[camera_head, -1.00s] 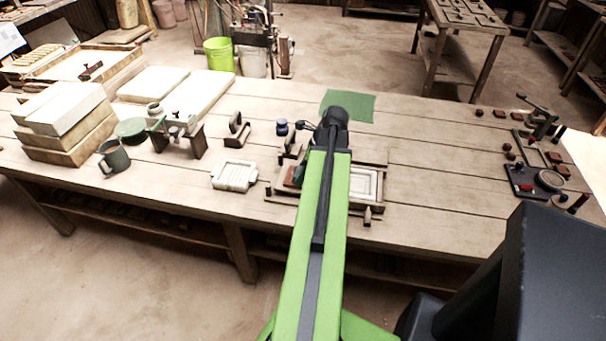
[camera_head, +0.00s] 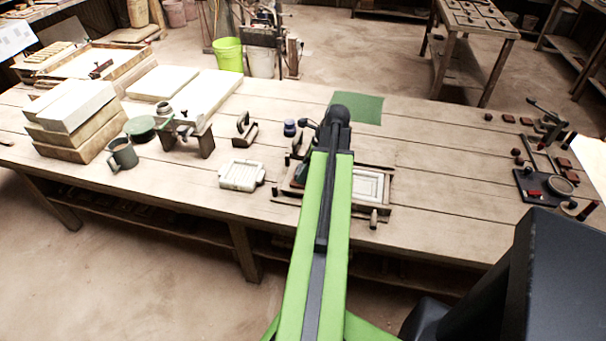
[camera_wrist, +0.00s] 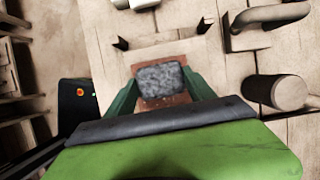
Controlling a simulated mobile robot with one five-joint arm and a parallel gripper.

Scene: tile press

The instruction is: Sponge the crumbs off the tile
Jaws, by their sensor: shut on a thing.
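In the wrist view, my gripper (camera_wrist: 160,88) has its two green fingers on either side of a dark grey, speckled sponge (camera_wrist: 160,80). The fingers are shut on the sponge. A reddish-brown tile (camera_wrist: 182,98) shows around and below the sponge, within a pale wooden surround. I cannot tell whether the sponge touches the tile, and no crumbs can be made out. A white panel (camera_head: 368,185) lies in the frame's right part.
A green mat (camera_head: 362,108) lies beyond my arm. A mug (camera_head: 122,154) and pale blocks are further left.

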